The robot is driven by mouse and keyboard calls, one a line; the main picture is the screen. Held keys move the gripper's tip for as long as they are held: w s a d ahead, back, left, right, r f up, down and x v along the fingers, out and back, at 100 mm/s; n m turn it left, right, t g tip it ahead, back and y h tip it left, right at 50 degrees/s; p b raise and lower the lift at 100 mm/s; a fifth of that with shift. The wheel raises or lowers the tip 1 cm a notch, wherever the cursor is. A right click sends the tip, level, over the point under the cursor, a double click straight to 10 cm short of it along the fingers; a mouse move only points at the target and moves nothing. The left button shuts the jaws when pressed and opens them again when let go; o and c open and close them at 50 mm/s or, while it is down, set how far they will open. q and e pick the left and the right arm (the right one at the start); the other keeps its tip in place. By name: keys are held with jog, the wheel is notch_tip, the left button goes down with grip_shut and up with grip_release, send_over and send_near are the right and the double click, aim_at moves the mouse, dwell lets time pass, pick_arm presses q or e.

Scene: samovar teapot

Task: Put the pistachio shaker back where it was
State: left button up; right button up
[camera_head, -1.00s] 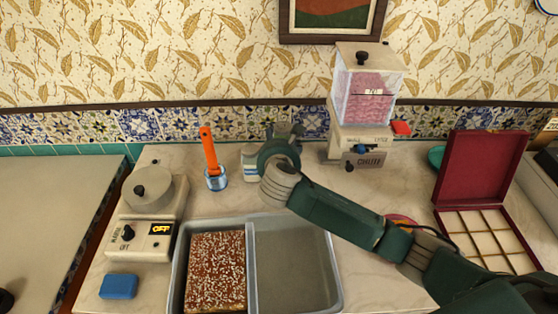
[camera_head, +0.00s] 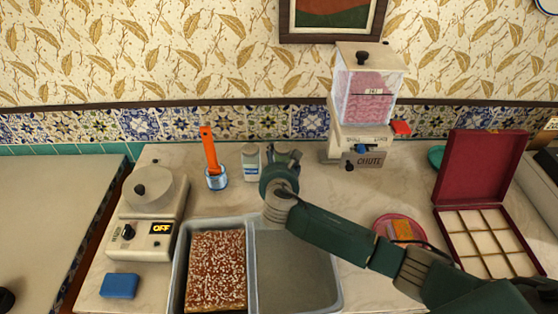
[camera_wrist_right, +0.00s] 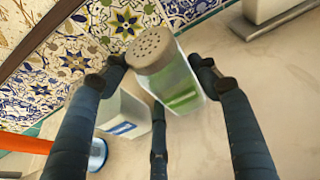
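The pistachio shaker (camera_wrist_right: 180,82), a clear jar with green contents and a grey holed lid, shows in the right wrist view. It is between the fingers of my right gripper (camera_wrist_right: 160,80), which look closed against its sides. In the head view my right gripper (camera_head: 284,157) is low over the back of the counter, just right of a white shaker with a blue label (camera_head: 250,163). It hides the pistachio shaker there. The white shaker (camera_wrist_right: 122,115) also shows left of it in the right wrist view. My left gripper is not in view.
A blue cup (camera_head: 216,180) with an orange-handled tool stands left of the shakers. The chute dispenser (camera_head: 361,145) is at the right. A two-part tray (camera_head: 250,285) with a sprinkled slab is in front. A pink plate (camera_head: 383,228) and open red box (camera_head: 485,185) lie further right.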

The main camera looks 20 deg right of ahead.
jog(key=o, duration=0.3)
jog(key=shift+o, duration=0.2)
jog(key=shift+r, duration=0.15)
jog(key=v, duration=1.2)
jog(key=shift+b, duration=0.3)
